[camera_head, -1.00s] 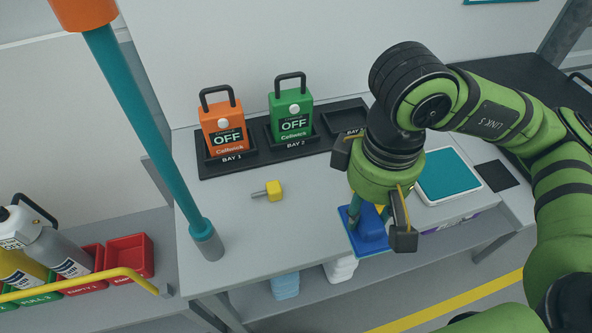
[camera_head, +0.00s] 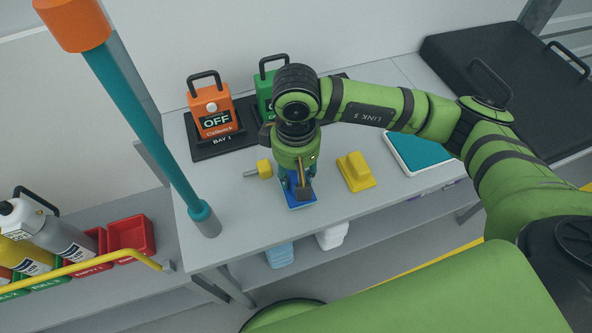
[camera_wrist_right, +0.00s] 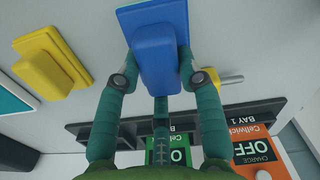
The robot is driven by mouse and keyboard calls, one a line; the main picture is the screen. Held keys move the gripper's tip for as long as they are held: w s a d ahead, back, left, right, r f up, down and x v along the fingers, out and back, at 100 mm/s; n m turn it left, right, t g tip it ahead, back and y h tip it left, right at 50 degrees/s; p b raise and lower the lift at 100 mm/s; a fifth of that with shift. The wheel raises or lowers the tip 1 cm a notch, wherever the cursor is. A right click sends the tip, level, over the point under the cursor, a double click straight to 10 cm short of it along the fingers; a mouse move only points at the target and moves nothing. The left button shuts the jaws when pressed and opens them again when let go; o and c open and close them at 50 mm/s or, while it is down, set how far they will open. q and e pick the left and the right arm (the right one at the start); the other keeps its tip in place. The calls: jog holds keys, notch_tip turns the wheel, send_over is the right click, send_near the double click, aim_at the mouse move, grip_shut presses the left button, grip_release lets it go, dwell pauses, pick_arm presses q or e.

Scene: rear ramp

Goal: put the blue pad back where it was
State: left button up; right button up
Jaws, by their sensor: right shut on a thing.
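The blue pad (camera_head: 301,204) has a flat base with a raised block. In the head view it is at the front middle of the grey bench (camera_head: 238,225), mostly hidden by my right gripper (camera_head: 295,190). In the right wrist view the two fingers are shut on either side of the blue pad's block (camera_wrist_right: 160,55). I cannot tell whether its base touches the bench. A yellow pad (camera_head: 356,172) of like shape lies to its right on the bench; it also shows in the right wrist view (camera_wrist_right: 50,68). My left gripper is not in view.
A yellow-headed knob (camera_head: 264,169) lies just left of the blue pad. Orange (camera_head: 210,108) and green (camera_head: 268,95) charger units stand in the black tray behind. A teal-topped scale (camera_head: 418,150) is at right. A teal post (camera_head: 150,130) rises at the left.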

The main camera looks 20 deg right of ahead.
jog(key=shift+f, duration=0.7)
jog(key=shift+f, duration=0.1)
jog(key=shift+f, duration=0.2)
jog(key=o, duration=1.1)
jog(key=shift+r, duration=0.1)
jog(key=shift+r, duration=0.1)
